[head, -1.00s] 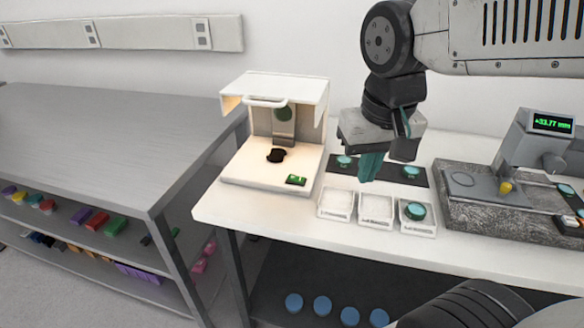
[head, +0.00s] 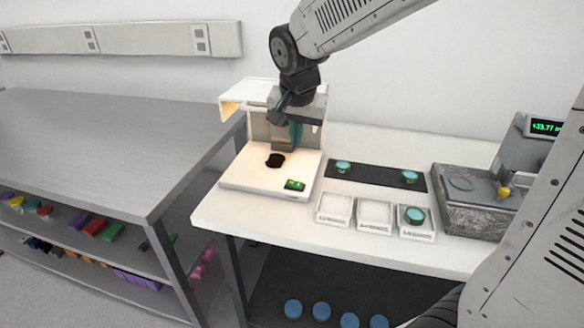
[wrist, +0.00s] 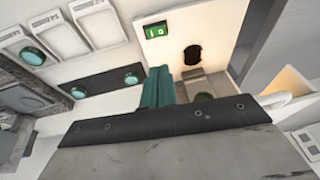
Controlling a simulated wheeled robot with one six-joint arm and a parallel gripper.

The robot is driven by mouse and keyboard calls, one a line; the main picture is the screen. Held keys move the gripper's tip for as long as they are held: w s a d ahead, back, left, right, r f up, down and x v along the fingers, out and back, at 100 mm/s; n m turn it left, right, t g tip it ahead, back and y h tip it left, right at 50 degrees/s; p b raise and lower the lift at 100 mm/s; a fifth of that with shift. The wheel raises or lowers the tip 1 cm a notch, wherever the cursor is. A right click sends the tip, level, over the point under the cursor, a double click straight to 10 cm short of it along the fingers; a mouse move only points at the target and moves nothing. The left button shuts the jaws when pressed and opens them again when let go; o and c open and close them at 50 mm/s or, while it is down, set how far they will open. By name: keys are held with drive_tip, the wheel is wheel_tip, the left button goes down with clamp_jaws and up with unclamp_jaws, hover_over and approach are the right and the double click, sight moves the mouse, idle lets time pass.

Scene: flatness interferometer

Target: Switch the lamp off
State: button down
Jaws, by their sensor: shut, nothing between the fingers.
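The interferometer is a white box-like unit (head: 250,183) at the left end of the white table, with a warm glow under its hood. A green rocker switch (head: 295,185) sits at the front right of its base; it also shows in the wrist view (wrist: 156,31), with light marks on it. A dark round spot (head: 275,160) lies on the base. My gripper (head: 295,138) has teal fingers, shut and empty, pointing down above the back right of the unit, behind the switch. In the wrist view the fingers (wrist: 157,86) are apart from the switch.
Three white trays (head: 375,214) stand right of the unit; the right one holds a teal-topped piece. A dark strip (head: 375,175) behind them carries two more. A grey gauge stand (head: 475,195) is further right. A grey shelf bench (head: 110,130) stands left.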

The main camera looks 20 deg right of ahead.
approach(292, 182)
drive_tip(key=x, duration=0.5)
drive_tip(key=shift+w+d, duration=0.1)
drive_tip(key=shift+w, duration=0.05)
drive_tip(key=shift+w+f, duration=0.1)
drive_tip(key=shift+f, duration=0.5)
